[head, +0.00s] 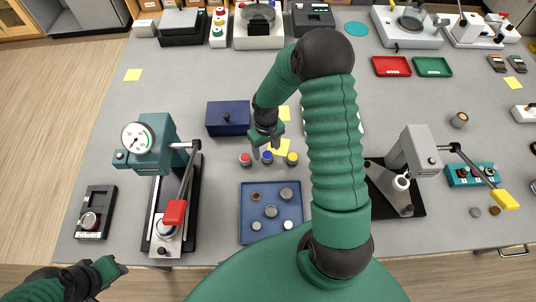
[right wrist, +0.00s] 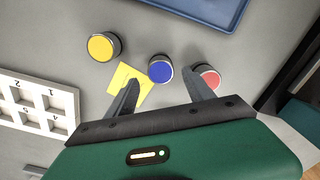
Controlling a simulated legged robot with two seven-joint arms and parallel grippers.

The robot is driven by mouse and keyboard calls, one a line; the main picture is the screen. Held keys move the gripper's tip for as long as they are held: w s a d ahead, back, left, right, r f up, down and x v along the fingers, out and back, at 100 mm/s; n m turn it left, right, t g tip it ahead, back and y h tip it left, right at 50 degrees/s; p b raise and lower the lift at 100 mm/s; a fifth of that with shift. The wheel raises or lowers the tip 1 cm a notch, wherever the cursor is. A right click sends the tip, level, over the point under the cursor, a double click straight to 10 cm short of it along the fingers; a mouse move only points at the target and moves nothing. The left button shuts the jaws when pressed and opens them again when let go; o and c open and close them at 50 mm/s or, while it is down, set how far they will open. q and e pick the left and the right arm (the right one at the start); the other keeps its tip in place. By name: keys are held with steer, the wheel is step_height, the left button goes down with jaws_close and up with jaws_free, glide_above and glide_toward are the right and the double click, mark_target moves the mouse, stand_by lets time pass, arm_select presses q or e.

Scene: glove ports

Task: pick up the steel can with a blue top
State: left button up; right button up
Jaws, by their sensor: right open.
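The steel can with a blue top (head: 267,157) stands upright on the grey bench, between a red-topped can (head: 245,159) and a yellow-topped can (head: 292,159). My right gripper (head: 262,152) is open and empty just behind the blue-topped can. In the right wrist view the blue top (right wrist: 160,70) shows between and slightly beyond the two fingertips (right wrist: 160,77). The right finger points close to the red-topped can (right wrist: 207,77); whether they touch is unclear. The yellow-topped can (right wrist: 103,46) is apart, to the left. My left gripper (head: 112,268) is at the lower left, away from the cans; its jaw opening is unclear.
A blue tray (head: 247,213) with several small round pieces lies in front of the cans. A dark blue box (head: 228,118) is behind to the left. A yellow note (right wrist: 124,80) lies under the right gripper. Lever presses stand left (head: 150,150) and right (head: 410,150).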

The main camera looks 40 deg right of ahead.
mark_target(265, 156)
steer(key=f, duration=0.1)
steer(key=a+f, duration=0.1)
steer(key=s+f, duration=0.1)
steer(key=shift+s+a+p, duration=0.1)
steer(key=shift+a+p, duration=0.15)
steer(key=shift+p, duration=0.1)
steer(key=shift+f, duration=0.15)
steer(key=shift+w+d+f, duration=0.1)
steer(key=shift+w+d, duration=0.05)
steer(key=shift+w, duration=0.15)
steer(key=shift+d+f, duration=0.1)
steer(key=shift+d, duration=0.2)
steer(key=shift+c, duration=0.8)
steer(key=shift+s+d, duration=0.1)
steer(key=shift+d, duration=0.35)
steer(key=c, duration=0.5)
steer(key=shift+s, duration=0.1)
steer(key=shift+c, duration=1.1)
steer(key=shift+a, duration=0.3)
jaws_close()
arm_select(q)
steer(key=shift+s+a+r, duration=0.1)
steer(key=shift+a+r, duration=0.15)
steer(key=shift+a, duration=0.25)
steer(key=shift+s+a+r, duration=0.1)
steer(key=shift+a+r, duration=0.1)
steer(key=shift+a, duration=0.3)
arm_select(e)
steer(key=shift+a+r, duration=0.2)
steer(key=shift+a, duration=0.15)
